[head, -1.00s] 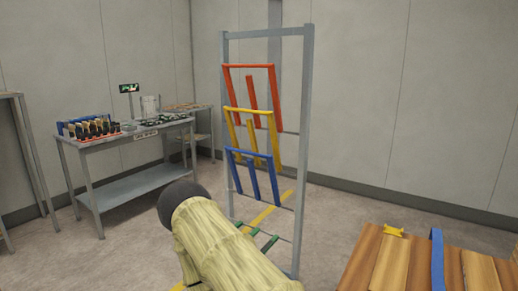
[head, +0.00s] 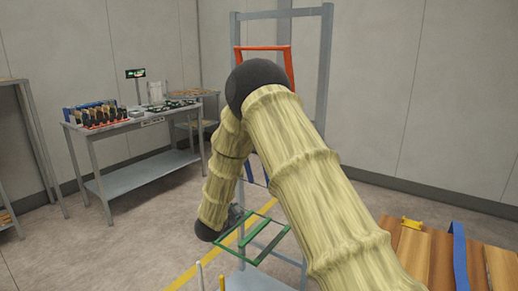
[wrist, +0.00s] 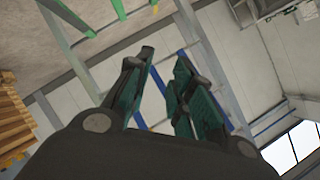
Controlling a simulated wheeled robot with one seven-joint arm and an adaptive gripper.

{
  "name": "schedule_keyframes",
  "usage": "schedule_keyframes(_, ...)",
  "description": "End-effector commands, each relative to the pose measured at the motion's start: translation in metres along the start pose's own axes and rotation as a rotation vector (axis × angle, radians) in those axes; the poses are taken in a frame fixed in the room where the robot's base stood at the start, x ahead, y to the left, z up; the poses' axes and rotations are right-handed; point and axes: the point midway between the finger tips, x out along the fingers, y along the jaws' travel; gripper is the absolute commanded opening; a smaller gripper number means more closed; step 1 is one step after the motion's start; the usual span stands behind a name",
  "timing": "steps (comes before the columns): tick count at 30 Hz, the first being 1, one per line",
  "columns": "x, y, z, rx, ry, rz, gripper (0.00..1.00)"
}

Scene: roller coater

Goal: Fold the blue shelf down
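The blue shelf is mostly hidden behind my arm in the head view; a small blue piece shows beside the arm (head: 257,183). In the wrist view, blue bars of the shelf (wrist: 158,83) run past and between my fingers. My gripper (wrist: 166,60) is open, its two dark green-padded fingers apart, close to these bars; I cannot tell if they touch. In the head view my gripper is low at the rack, largely hidden by my arm. The grey rack (head: 325,65) stands upright, with the tilted-up red shelf (head: 290,68) at its top.
The green shelf (head: 240,249) lies folded out low on the rack, near my gripper. The yellow shelf is hidden by my arm. A grey workbench (head: 140,180) stands at the left, and wooden planks (head: 415,250) are at the right. Floor between bench and rack is clear.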

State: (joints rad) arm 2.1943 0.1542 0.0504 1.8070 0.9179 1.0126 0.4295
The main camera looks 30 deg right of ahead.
Motion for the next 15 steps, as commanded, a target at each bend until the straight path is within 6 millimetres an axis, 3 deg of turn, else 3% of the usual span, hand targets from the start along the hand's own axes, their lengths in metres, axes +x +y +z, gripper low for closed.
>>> schedule_keyframes(1,0.006,-0.043,-0.031,0.132,0.066,-0.010,0.23)
schedule_keyframes(3,0.009,-0.088,-0.070,0.302,0.145,-0.013,0.23)
schedule_keyframes(6,0.008,-0.139,-0.121,0.518,0.235,-0.012,0.23)
schedule_keyframes(10,0.001,-0.178,-0.167,0.713,0.307,-0.005,0.23)
schedule_keyframes(15,-0.003,-0.197,-0.193,0.822,0.344,0.002,0.23)
